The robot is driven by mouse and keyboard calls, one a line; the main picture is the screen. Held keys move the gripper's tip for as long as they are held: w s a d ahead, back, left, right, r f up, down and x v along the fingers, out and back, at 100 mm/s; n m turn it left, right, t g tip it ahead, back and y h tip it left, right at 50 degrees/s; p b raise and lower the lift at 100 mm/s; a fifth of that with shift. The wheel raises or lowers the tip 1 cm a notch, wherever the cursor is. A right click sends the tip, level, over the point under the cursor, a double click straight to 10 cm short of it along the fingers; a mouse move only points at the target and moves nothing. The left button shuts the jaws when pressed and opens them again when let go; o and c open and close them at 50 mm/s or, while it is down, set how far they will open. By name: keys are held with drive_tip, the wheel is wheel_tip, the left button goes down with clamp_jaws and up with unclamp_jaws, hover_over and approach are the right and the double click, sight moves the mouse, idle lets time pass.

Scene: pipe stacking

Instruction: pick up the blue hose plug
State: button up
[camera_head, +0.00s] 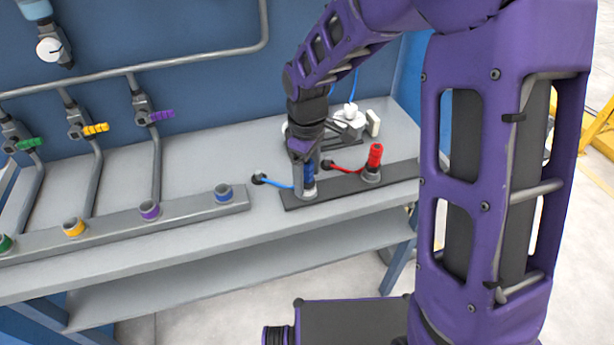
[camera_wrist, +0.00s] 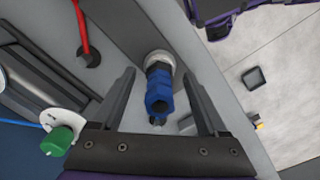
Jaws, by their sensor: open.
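The blue hose plug (camera_head: 309,174) stands upright in a socket on the dark strip at the front of the bench. A blue hose (camera_head: 278,184) runs beside it to a black hole in the bench top. My gripper (camera_head: 304,160) is above and around the plug's upper part, which it partly hides. In the wrist view, the blue plug (camera_wrist: 160,92) sits between the two open fingers of my gripper (camera_wrist: 158,78), with gaps visible on both sides. No finger clearly touches it.
A red hose plug (camera_head: 375,157) stands to the right on the dark strip (camera_head: 340,186). A grey rail (camera_head: 115,223) with blue, purple, yellow and green ringed ports lies left. White fittings (camera_head: 348,120) stand behind my gripper. Pipes with coloured valves line the blue wall.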

clamp_jaws()
idle(1.4)
